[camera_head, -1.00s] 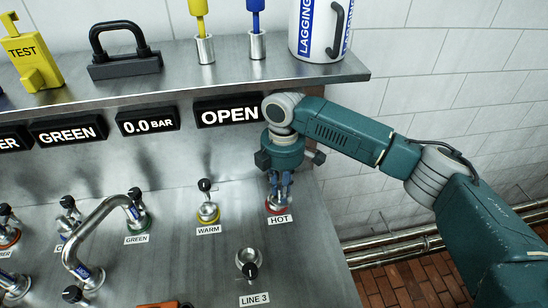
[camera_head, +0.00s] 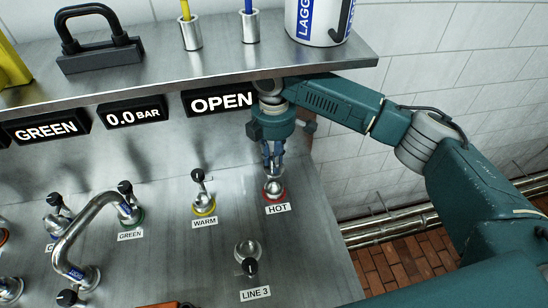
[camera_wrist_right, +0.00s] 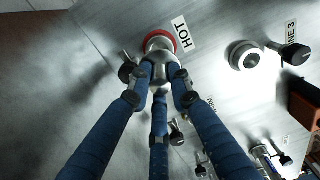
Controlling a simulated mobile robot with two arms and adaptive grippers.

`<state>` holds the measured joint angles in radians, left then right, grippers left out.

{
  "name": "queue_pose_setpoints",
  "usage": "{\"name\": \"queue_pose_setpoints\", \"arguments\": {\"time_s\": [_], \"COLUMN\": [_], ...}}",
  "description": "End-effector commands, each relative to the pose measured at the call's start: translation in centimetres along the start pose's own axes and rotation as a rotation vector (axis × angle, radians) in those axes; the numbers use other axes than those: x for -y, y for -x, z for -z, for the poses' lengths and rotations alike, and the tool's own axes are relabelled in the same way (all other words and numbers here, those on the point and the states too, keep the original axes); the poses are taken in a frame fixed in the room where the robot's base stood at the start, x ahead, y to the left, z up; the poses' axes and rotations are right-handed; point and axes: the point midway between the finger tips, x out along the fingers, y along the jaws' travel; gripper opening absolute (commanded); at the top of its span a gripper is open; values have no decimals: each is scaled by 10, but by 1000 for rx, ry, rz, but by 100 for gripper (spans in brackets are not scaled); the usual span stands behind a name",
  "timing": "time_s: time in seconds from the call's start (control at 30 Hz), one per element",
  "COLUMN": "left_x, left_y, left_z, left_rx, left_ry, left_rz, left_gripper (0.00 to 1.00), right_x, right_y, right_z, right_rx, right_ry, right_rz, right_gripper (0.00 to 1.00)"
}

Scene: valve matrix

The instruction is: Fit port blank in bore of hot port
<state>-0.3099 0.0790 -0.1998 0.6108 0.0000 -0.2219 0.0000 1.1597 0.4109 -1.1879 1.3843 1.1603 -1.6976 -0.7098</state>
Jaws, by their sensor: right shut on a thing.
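The hot port (camera_head: 280,196) is a silver fitting with a red ring at the panel's right side, above its HOT label. My right gripper (camera_head: 272,168) points down directly over it. In the right wrist view, its blue fingers (camera_wrist_right: 162,88) are shut around a small silver piece (camera_wrist_right: 160,70), which looks like the port blank. That piece lines up closely with the red ring of the hot port (camera_wrist_right: 158,37). The bore is hidden, and I cannot tell whether the piece sits in it or just above it. My left gripper is out of view.
The WARM port (camera_head: 204,206) with its black-knobbed lever and the LINE 3 fitting (camera_head: 247,250) stand nearby. A bent metal pipe (camera_head: 85,225) is at left. A shelf (camera_head: 215,66) overhangs the panel, with the OPEN display (camera_head: 221,101) close beside my right arm.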

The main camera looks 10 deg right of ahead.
Motion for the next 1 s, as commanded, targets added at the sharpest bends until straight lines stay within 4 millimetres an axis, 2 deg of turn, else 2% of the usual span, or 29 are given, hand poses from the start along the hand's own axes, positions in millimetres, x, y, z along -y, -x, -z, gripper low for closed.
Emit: {"name": "queue_pose_setpoints", "arguments": {"time_s": [0.17, 0.2, 0.37, 0.7, 1.0], "left_x": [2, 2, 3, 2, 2], "left_y": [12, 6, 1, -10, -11], "left_z": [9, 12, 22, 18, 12], "left_rx": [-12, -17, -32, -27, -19], "left_ry": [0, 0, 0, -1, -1], "left_rz": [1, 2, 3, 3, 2], "left_gripper": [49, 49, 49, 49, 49], "right_x": [0, 0, 0, 0, -1], "right_y": [3, -5, -20, -52, -58], "right_z": [1, 1, 1, 1, 1], "right_rx": [0, 0, 1, 1, 0], "right_ry": [35, 33, 33, 32, 32], "right_rz": [3, 3, 3, 3, 1], "right_gripper": [0, 0, 0, 0, 0]}}
